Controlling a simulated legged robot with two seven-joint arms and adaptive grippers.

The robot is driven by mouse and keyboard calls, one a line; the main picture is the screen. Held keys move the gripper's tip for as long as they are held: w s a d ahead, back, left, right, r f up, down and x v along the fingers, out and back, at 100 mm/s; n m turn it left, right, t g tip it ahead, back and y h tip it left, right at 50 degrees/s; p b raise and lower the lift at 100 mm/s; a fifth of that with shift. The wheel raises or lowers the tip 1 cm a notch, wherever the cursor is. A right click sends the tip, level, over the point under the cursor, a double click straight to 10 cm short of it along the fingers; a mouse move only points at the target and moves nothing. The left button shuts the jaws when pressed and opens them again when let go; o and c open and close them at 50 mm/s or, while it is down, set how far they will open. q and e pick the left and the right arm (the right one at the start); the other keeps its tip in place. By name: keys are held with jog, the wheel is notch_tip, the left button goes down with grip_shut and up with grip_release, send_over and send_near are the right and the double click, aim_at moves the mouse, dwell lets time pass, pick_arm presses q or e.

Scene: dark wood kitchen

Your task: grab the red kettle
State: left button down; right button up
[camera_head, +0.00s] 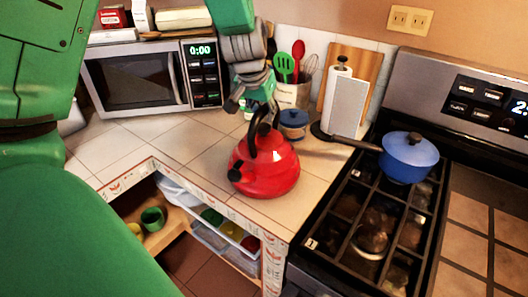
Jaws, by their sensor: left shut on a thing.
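The red kettle (265,167) stands upright on the tiled counter (193,139), left of the stove. Its black handle arches over the top and its black spout tip points left. My left gripper (259,108) reaches down from above and is shut on the kettle's handle at its top. The kettle appears to rest on the counter. My right gripper is not in view.
A blue pot (408,158) sits on the stove (355,215), its handle pointing left. Behind the kettle are a blue-lidded jar (293,124), a utensil holder (291,95) and a paper towel roll (345,103). A microwave (135,78) stands back left. The counter left of the kettle is clear.

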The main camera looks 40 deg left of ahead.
pick_arm(q)
jog(key=shift+w+r, duration=0.15)
jog(key=shift+r, duration=0.2)
